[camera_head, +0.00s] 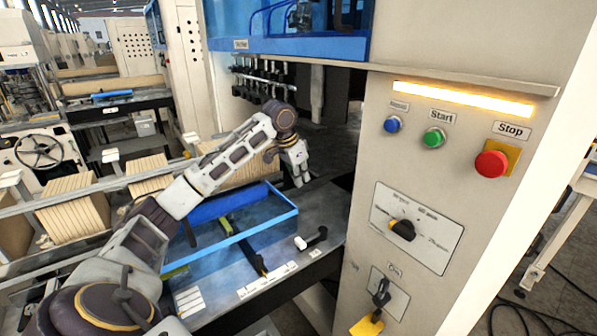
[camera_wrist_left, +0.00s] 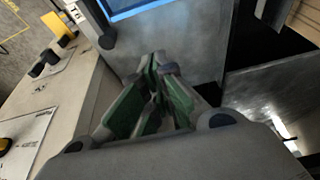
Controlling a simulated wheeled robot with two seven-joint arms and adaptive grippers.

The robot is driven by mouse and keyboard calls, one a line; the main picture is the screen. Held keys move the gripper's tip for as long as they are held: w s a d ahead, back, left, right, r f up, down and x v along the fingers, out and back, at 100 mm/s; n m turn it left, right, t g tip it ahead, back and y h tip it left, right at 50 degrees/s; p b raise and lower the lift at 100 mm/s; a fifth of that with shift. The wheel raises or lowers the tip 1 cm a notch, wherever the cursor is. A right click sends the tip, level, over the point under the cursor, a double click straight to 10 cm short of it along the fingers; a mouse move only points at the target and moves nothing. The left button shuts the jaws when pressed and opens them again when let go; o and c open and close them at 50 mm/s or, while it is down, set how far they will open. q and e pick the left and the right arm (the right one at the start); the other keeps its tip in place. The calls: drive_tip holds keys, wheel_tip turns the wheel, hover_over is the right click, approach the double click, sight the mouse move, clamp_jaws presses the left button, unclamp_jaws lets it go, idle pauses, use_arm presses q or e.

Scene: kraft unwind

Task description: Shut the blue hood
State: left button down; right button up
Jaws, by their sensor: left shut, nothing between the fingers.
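A clear hood with a blue frame (camera_head: 268,224) lies low over the metal deck, left of the control panel. Its blue frame also shows at the top of the left wrist view (camera_wrist_left: 140,10). A larger blue-framed cover (camera_head: 290,46) is high on the machine; I cannot tell which the task means. My left gripper (camera_head: 302,182) is shut and empty, pointing down just beyond the low hood's far right corner. It also shows in the left wrist view (camera_wrist_left: 158,65), with its green-padded fingers together. My left forearm hides part of the low hood's left side.
The control panel (camera_head: 430,185) stands right of the gripper, with blue, green and red buttons, a dial and a key switch. Stacked kraft packs (camera_head: 75,222) lie left.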

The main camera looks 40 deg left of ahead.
use_arm(q)
wheel_tip(320, 180, down, 6)
drive_tip(key=s+p, duration=0.1)
drive_tip(key=p, duration=0.1)
drive_tip(key=shift+s+a, duration=0.3)
drive_tip(key=shift+s, duration=0.1)
use_arm(e)
drive_tip(key=shift+r, duration=0.95)
use_arm(q)
drive_tip(key=shift+s+r, duration=0.1)
drive_tip(key=shift+a, duration=0.1)
use_arm(e)
drive_tip(key=shift+a+f, duration=0.1)
drive_tip(key=shift+a, duration=0.15)
